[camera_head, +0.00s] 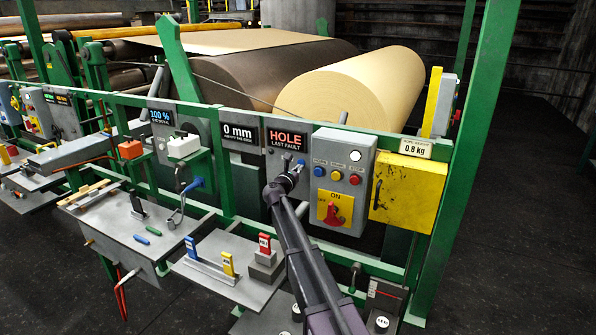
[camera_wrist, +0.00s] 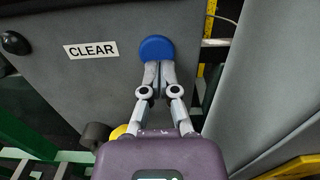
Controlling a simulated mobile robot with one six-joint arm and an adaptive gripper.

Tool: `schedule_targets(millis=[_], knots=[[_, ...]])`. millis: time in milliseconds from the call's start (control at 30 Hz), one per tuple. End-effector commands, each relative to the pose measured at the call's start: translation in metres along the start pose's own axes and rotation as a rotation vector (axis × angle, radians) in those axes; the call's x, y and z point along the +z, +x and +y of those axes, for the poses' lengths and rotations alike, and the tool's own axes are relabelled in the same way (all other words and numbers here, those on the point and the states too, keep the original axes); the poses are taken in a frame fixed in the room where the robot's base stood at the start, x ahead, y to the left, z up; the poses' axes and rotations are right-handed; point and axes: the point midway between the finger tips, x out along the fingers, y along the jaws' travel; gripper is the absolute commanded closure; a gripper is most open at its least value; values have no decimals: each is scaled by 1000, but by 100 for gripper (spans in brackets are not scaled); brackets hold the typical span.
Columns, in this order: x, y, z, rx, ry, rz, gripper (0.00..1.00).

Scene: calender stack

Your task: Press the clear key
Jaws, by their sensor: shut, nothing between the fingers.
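The clear key is a round blue button (camera_wrist: 157,48) on a grey panel in the wrist view. A white label reading CLEAR (camera_wrist: 90,50) is to its left. My gripper (camera_wrist: 158,66) is shut and empty, with its fingertips at the key's lower edge in the picture. I cannot tell whether they touch it, and the key's lower edge is partly hidden by them. In the head view my gripper (camera_head: 290,176) is at the panel below the HOLE LAST FAULT display (camera_head: 287,140).
A grey control box (camera_head: 341,165) with several coloured buttons and a red rotary switch is right of my gripper. A yellow box (camera_head: 408,190) hangs further right. A shelf (camera_head: 235,285) with tagged blocks is below left. Green rails frame the panels.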

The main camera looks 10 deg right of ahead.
Motion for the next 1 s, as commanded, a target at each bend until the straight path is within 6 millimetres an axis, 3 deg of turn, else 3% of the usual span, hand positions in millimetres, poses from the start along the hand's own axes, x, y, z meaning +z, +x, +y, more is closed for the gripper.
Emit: schedule_targets(millis=[33, 567, 767, 1000], knots=[[1, 10, 0, -3, -4, -4, 100], [2, 10, -1, -8, -5, -5, 100], [3, -9, 1, -6, -3, -6, 100], [4, -47, 5, -1, -3, -9, 100]])
